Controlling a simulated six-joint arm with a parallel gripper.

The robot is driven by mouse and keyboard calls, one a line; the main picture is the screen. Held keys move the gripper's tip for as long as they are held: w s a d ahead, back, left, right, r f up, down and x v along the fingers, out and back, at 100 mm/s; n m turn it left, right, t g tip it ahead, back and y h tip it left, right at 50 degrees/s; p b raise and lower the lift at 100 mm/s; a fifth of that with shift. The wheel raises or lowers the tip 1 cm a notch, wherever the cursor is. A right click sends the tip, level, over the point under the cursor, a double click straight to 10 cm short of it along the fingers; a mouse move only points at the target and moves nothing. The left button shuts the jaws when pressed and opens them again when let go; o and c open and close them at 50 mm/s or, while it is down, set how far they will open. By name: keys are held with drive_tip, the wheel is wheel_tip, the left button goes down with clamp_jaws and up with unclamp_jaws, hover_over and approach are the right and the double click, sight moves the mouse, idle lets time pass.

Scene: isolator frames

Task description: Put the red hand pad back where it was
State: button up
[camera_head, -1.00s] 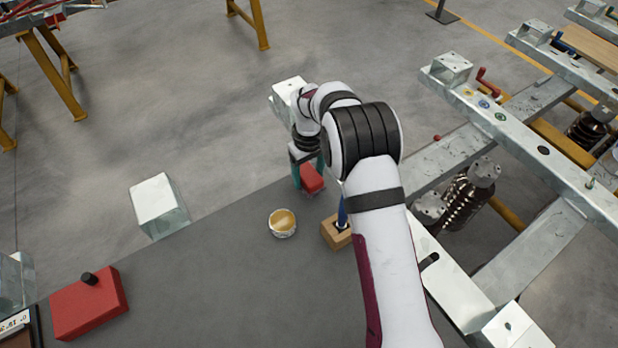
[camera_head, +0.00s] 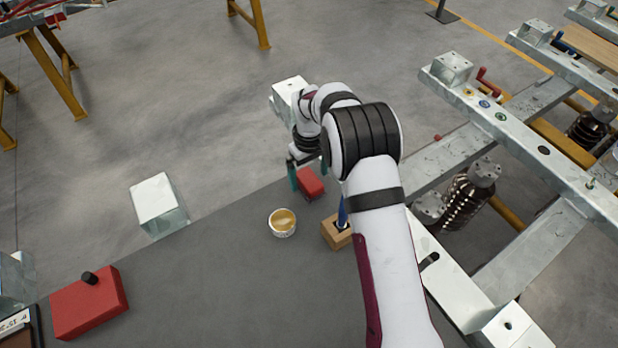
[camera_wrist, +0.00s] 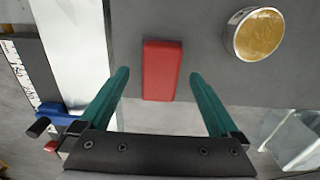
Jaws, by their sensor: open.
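The red hand pad (camera_head: 310,184) lies flat on the dark grey table top near its far edge. In the wrist view the pad (camera_wrist: 161,70) is a plain red block between and just beyond my fingertips, with a gap on both sides. My gripper (camera_wrist: 158,75) has its two teal fingers spread wide, and nothing is held. In the head view my gripper (camera_head: 307,178) is right at the pad, partly hidden by my own arm.
An open tin (camera_head: 282,222) of yellowish paste and a wooden block (camera_head: 336,232) with a blue-handled tool stand nearer. A red box (camera_head: 88,303) with a black knob sits at left. A steel frame (camera_head: 545,165) stands at right. The table's middle is clear.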

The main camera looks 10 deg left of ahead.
sight(309, 179)
drive_tip(key=s+d+r+m, duration=0.1)
drive_tip(key=s+d+r, duration=0.15)
drive_tip(key=r, duration=0.55)
drive_tip(key=s+d+r+m, duration=0.1)
drive_tip(key=d+r+m, duration=0.15)
drive_tip(key=r, duration=0.55)
drive_tip(key=s+d+r+m+y, duration=0.1)
drive_tip(key=s+d+r+m, duration=0.1)
drive_tip(key=s+d+r, duration=0.3)
drive_tip(key=s+d+r+m, duration=0.1)
drive_tip(key=s+d+m, duration=0.15)
drive_tip(key=s, duration=0.45)
drive_tip(key=s+d+f+m, duration=0.1)
drive_tip(key=s+d+m, duration=0.1)
drive_tip(key=s, duration=0.6)
drive_tip(key=s+d+f+m, duration=0.2)
drive_tip(key=s+d+m, duration=0.1)
drive_tip(key=s, duration=0.6)
drive_tip(key=shift+d+m+y, duration=0.15)
drive_tip(key=shift+m+y, duration=0.25)
drive_tip(key=shift+m, duration=0.4)
